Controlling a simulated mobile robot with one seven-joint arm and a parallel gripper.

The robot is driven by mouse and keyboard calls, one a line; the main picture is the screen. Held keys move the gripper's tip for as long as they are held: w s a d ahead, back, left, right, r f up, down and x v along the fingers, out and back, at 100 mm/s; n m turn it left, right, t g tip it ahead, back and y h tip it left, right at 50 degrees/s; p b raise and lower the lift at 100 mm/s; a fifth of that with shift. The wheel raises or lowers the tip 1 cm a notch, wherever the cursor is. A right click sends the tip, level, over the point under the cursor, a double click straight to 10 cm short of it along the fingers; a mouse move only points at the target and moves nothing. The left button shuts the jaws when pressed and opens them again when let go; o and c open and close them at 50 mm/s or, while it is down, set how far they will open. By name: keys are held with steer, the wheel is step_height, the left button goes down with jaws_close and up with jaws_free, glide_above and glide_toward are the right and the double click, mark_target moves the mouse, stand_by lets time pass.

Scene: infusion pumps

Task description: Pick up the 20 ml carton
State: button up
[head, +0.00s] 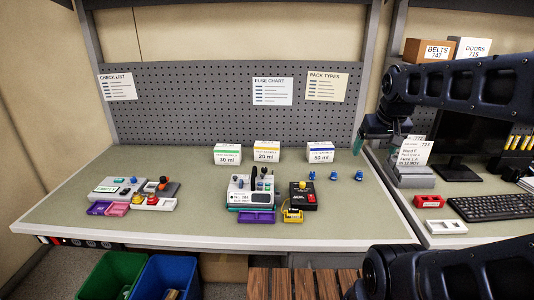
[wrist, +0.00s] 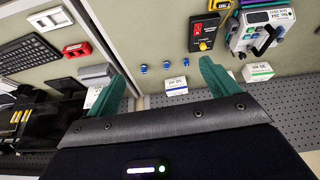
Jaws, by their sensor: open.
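The 20 ml carton (head: 266,152) is a small white box with a yellow-orange stripe. In the head view it stands upright at the back of the bench, between the green-striped 30 ml carton (head: 228,155) and the blue-striped 50 ml carton (head: 320,153). My gripper (head: 372,142) is open and empty, above the bench's right end and well to the right of the 20 ml carton. In the wrist view, my gripper (wrist: 162,70) shows two spread green fingers. The 50 ml carton (wrist: 176,86) and 30 ml carton (wrist: 257,72) show there; the right finger mostly hides the space between them.
Three blue knobs (head: 333,175) lie in front of the 50 ml carton. Pump devices (head: 250,193) and a black box with a red switch (head: 303,196) stand before the cartons. A pegboard (head: 200,105) rises behind. A monitor (head: 462,135) and keyboard (head: 492,206) are right.

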steer(key=w+a+r+n+g, duration=0.1)
steer(key=w+a+r+n, duration=0.1)
steer(key=w, duration=0.6)
steer(key=w+a+r+n, duration=0.2)
steer(key=w+a+r, duration=0.1)
steer(key=w, duration=0.5)
steer(key=n+g, duration=0.3)
steer(key=n, duration=0.9)
glide_above(267, 150)
steer(key=w, duration=0.3)
step_height(267, 150, down, 25)
steer(key=shift+w+a+r, duration=0.1)
steer(key=shift+a+r, duration=0.05)
steer(key=shift+w+a+f, duration=0.1)
steer(key=shift+f, duration=0.4)
steer(key=shift+d+f, duration=0.2)
steer(key=shift+f, duration=4.9)
steer(key=c, duration=1.2)
steer(key=shift+r, duration=0.15)
